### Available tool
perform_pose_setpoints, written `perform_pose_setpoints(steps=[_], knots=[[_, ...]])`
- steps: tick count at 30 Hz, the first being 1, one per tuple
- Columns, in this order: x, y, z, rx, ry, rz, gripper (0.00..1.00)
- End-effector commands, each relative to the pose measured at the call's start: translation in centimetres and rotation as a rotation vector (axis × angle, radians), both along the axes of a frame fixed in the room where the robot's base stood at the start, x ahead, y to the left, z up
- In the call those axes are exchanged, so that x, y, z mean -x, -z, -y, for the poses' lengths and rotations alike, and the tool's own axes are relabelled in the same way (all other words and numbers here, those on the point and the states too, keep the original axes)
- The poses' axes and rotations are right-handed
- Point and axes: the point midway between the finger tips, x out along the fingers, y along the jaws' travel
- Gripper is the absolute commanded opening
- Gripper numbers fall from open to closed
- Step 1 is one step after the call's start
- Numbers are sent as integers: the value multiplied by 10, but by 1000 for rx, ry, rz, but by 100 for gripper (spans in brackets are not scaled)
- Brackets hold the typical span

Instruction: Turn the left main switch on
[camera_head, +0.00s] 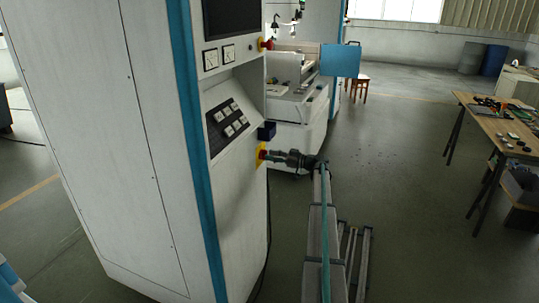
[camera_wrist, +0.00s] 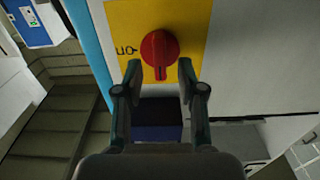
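The red rotary switch knob (camera_wrist: 159,48) sits on a yellow plate (camera_wrist: 195,18) in the wrist view. Its grip ridge lies roughly upright in the picture, with a dark mark at its lower end. Lettering like an upside-down "On" shows left of the knob. My gripper (camera_wrist: 159,68) is open, with a finger on each side of the knob's lower part and visible gaps. It points at the switch in the head view (camera_head: 275,156). Contact cannot be told.
A dark blue box (camera_head: 266,131) sticks out just above the switch. A second red and yellow knob (camera_head: 267,44) is higher on the white cabinet (camera_head: 110,130). A wooden table (camera_head: 490,125) with tools stands at right. The floor between is clear.

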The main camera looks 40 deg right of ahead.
Motion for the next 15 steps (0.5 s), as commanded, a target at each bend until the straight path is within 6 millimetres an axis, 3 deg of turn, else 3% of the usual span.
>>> perform_pose_setpoints(steps=[6, 15], knots=[[-12, 0, -8, -1, 0, -1, 39], [-13, 0, -8, -1, 0, -1, 36]])
